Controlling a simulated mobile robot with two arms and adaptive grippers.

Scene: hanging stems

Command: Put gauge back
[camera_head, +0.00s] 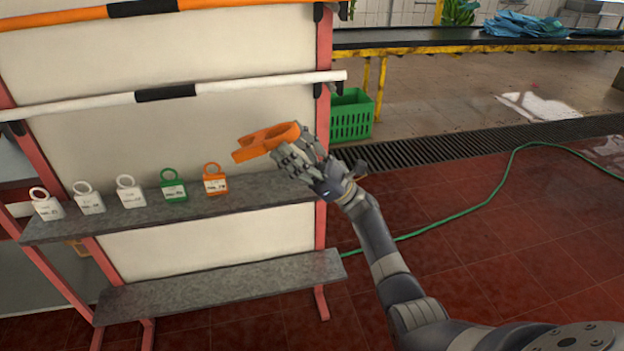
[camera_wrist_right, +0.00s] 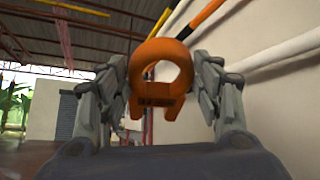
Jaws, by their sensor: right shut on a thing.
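The orange gauge (camera_head: 262,143) is a flat piece with a ring at one end and a forked end at the other. My right gripper (camera_head: 297,153) is shut on its ring end and holds it in the air, above the right part of the upper grey shelf (camera_head: 262,190). In the right wrist view the gauge (camera_wrist_right: 155,101) stands between the two sets of fingers (camera_wrist_right: 162,95), ring up and fork down. Its fork end points left in the head view, clear of the shelf. My left gripper is not in view.
On the shelf stand white ringed tags (camera_head: 131,192), a green tag (camera_head: 174,187) and an orange tag (camera_head: 215,181). The shelf's right end is bare. A white bar (camera_head: 240,83) and an orange bar (camera_head: 80,17) cross above. A green crate (camera_head: 350,116) stands behind right.

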